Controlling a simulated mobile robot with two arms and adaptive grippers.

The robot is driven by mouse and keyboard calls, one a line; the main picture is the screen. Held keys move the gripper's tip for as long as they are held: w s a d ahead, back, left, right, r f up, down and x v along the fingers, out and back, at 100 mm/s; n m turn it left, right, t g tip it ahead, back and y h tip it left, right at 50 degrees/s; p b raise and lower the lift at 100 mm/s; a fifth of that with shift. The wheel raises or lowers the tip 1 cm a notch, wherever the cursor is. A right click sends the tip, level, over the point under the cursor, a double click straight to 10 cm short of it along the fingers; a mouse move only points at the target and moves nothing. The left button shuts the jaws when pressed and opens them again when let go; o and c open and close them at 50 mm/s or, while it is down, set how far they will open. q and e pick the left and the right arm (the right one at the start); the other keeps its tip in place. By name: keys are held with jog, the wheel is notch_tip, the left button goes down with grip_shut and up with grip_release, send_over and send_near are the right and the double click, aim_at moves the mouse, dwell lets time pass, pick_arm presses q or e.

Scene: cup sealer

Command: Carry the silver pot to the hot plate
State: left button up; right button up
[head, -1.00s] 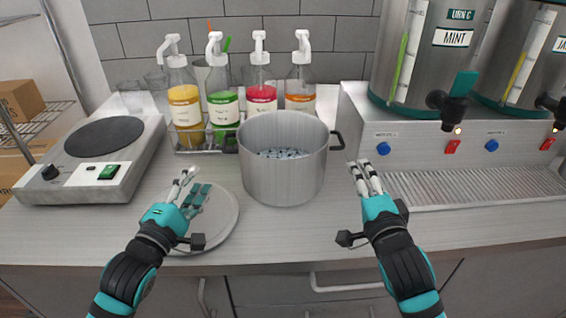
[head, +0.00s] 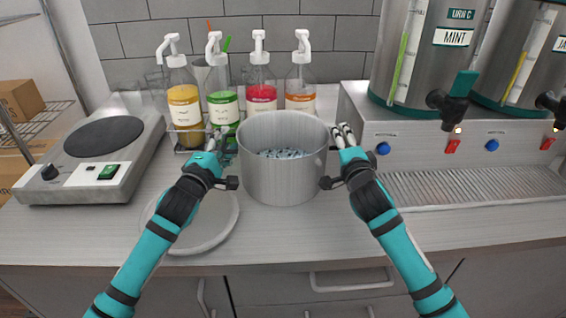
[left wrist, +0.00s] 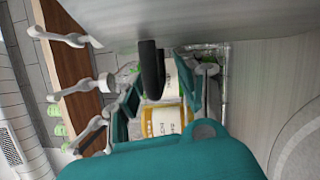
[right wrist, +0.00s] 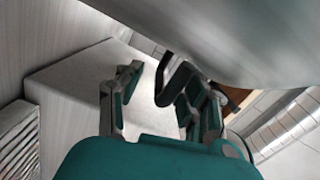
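The silver pot (head: 283,175) stands upright on the counter with bluish bits inside. Its wall also fills the top of the left wrist view (left wrist: 220,18) and the right wrist view (right wrist: 240,40). My left gripper (head: 222,143) is at the pot's left handle, fingers open on either side of the dark handle (left wrist: 151,70). My right gripper (head: 343,132) is at the right handle, fingers open around the dark handle (right wrist: 172,82). The hot plate (head: 92,160), a grey unit with a dark round plate and green switch, sits at the left of the counter.
A rack of syrup bottles (head: 186,105) with white pumps stands just behind the pot. A round grey disc (head: 205,225) lies at front left, between pot and hot plate. Urns (head: 425,60) on a steel base with a drip tray (head: 470,185) stand to the right.

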pick_arm(q)
jog(key=shift+c, duration=0.4)
pick_arm(e)
jog(key=shift+c, duration=0.4)
pick_arm(q)
grip_shut()
pick_arm(e)
grip_shut()
pick_arm(q)
jog(key=shift+r, duration=0.35)
pick_arm(e)
jog(key=shift+r, duration=0.3)
